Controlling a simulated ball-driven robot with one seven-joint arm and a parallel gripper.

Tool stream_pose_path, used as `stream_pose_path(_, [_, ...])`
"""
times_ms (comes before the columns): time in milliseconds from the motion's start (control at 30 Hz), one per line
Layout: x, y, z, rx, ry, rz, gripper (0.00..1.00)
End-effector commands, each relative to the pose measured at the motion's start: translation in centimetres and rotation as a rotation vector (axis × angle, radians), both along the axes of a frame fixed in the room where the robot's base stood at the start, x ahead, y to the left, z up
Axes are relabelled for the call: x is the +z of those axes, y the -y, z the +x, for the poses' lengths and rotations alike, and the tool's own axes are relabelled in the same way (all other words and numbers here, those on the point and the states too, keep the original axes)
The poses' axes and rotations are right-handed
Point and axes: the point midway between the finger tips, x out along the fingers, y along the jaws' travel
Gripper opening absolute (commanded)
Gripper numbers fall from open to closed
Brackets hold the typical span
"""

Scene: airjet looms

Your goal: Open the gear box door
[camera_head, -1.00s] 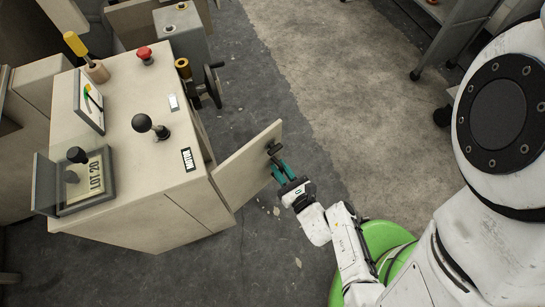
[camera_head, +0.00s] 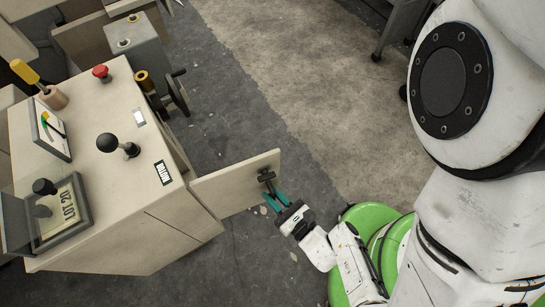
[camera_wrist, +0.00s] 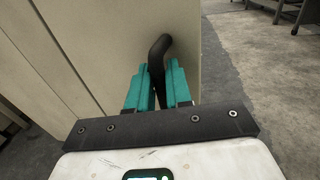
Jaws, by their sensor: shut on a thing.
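The gear box door (camera_head: 236,185) is a beige panel that stands swung out from the side of the beige machine cabinet (camera_head: 120,225). Its dark handle (camera_head: 266,176) is near the door's free edge; in the wrist view the handle (camera_wrist: 159,50) is a bent black bar. My gripper (camera_head: 274,199) has teal fingers, which also show in the wrist view (camera_wrist: 158,88). The fingers are shut on the handle, one on each side of it. The inside of the gear box is hidden behind the door.
A black ball lever (camera_head: 107,142), a red button (camera_head: 101,72) and a yellow-handled tool (camera_head: 25,72) stand on the cabinet top. A black handwheel (camera_head: 178,95) sticks out behind the door. The floor (camera_head: 270,80) right of the door is clear.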

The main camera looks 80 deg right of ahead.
Motion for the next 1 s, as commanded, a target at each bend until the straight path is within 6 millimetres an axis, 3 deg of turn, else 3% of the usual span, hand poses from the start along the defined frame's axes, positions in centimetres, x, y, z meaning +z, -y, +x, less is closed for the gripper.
stream_pose_path(367, [0.1,-0.3,0.2,0.009,0.004,-0.001,0.0])
stream_pose_path(400, [0.1,-0.3,0.2,0.009,0.004,-0.001,0.2])
stream_pose_path(567, [0.1,-0.3,0.2,0.008,0.004,-0.001,0.34])
stream_pose_path(867, [0.0,-0.4,-0.2,0.005,0.002,0.001,0.34])
stream_pose_path(1000, [-0.1,-1.5,-1.7,0.004,0.0,0.002,0.34])
